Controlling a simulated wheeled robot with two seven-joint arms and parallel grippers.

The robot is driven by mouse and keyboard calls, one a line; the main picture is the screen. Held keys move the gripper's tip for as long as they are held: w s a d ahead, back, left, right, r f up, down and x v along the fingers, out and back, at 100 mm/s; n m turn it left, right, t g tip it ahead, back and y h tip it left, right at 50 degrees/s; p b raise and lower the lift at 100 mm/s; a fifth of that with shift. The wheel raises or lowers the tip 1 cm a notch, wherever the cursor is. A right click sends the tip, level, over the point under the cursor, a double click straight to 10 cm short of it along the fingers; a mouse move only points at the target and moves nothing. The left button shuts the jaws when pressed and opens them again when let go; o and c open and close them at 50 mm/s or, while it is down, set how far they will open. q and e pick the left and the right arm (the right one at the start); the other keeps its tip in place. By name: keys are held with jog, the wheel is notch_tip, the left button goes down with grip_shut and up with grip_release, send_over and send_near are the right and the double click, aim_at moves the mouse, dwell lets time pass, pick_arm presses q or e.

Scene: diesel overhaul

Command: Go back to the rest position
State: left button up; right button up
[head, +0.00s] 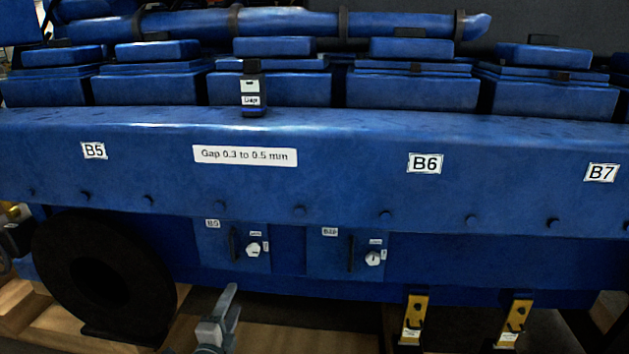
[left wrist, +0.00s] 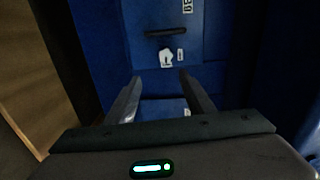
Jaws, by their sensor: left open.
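My left gripper (head: 224,312) shows at the lower middle of the head view, in front of and below the panel marked B5. In the left wrist view its two fingers (left wrist: 160,95) are apart with nothing between them. Beyond the fingertips is a blue panel (left wrist: 190,48) with a dark handle (left wrist: 166,32) and a white knob (left wrist: 166,58). The fingers do not appear to touch the panel. My right gripper does not show in either view.
The blue engine (head: 350,190) fills the head view, with labels B5, B6 and B7. A black round disc (head: 50,270) stands at the lower left. Two yellow brackets (head: 413,318) (head: 514,322) are at the lower right. A wooden surface (head: 268,335) lies below.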

pick_arm(q)
jog(key=s+f+n+g+y, duration=0.2)
jog(key=s+f+n+g, duration=0.3)
jog(key=s+f, duration=0.55)
jog(key=s+d+f+n+g+h, duration=0.1)
jog(key=s+d+f+n+g, duration=0.15)
jog(key=s, duration=0.85)
jog(key=s+d+f+n+g+h, duration=0.1)
jog(key=s+d+f+n+g, duration=0.2)
jog(key=s, duration=0.7)
jog(key=s+d+f+n+g+h, duration=0.1)
jog(key=s+d+f+n+g, duration=0.3)
jog(key=s, duration=0.7)
notch_tip(320, 180, down, 16)
jog(key=a+t+p, duration=0.2)
jog(key=p, duration=1)
jog(key=shift+a+n+p, duration=0.2)
jog(key=shift+n+p, duration=0.15)
jog(key=shift+p, duration=0.05)
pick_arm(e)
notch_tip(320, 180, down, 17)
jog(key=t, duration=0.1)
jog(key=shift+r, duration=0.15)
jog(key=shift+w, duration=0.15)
